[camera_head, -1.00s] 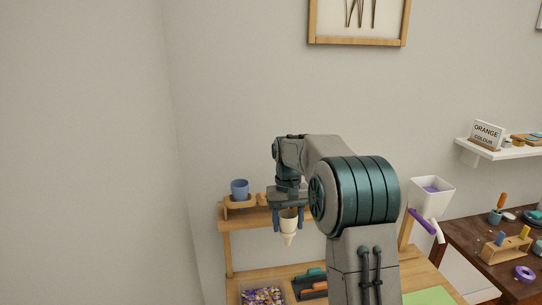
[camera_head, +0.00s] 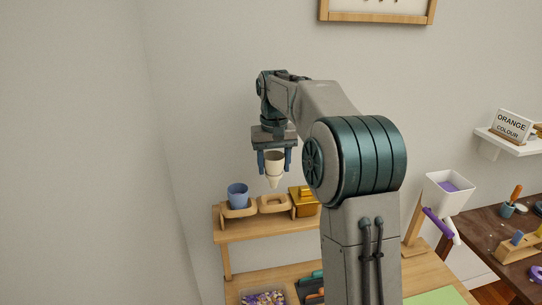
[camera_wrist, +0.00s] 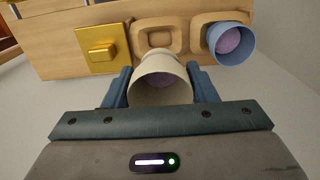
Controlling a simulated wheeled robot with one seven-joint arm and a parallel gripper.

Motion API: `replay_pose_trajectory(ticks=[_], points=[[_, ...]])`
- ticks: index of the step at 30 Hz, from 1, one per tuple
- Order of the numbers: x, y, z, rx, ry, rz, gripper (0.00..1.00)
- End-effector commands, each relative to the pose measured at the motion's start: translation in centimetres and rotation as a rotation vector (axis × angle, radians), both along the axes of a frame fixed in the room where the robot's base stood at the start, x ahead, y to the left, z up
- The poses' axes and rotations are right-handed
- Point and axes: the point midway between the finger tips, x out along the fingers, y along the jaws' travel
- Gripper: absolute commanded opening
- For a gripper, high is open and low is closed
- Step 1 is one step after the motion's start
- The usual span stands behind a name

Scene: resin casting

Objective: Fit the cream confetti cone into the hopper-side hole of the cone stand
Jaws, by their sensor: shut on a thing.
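The cream confetti cone (camera_head: 275,169) hangs upright, point down, in my gripper (camera_head: 274,161), which is shut on it. In the wrist view I see the cone's open mouth (camera_wrist: 160,88) between the two blue fingers. The wooden cone stand (camera_head: 266,204) is on the raised shelf below, with one empty hole beside one holding a blue cone (camera_head: 238,195). The cream cone is above the stand's level, its tip apart from it. In the wrist view the empty hole (camera_wrist: 157,38) is just beyond the cone's rim, partly covered by it.
A gold box (camera_head: 305,203) sits on the shelf (camera_head: 240,229) right of the stand, close to the empty hole. A white hopper (camera_head: 447,193) with purple contents stands further right, beyond my arm. A bin of confetti (camera_head: 264,298) is below. The air above the shelf is clear.

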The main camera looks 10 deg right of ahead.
Motion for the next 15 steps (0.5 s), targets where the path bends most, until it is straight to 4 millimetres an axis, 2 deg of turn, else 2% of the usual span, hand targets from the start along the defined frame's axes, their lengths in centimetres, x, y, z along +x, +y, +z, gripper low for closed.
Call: replay_pose_trajectory(ticks=[11, 15], points=[[-0.12, -0.01, 0.03, 0.000, -0.001, 0.006, 0.25], [-0.16, 0.00, -0.65, 0.000, 0.001, 0.009, 0.25]])
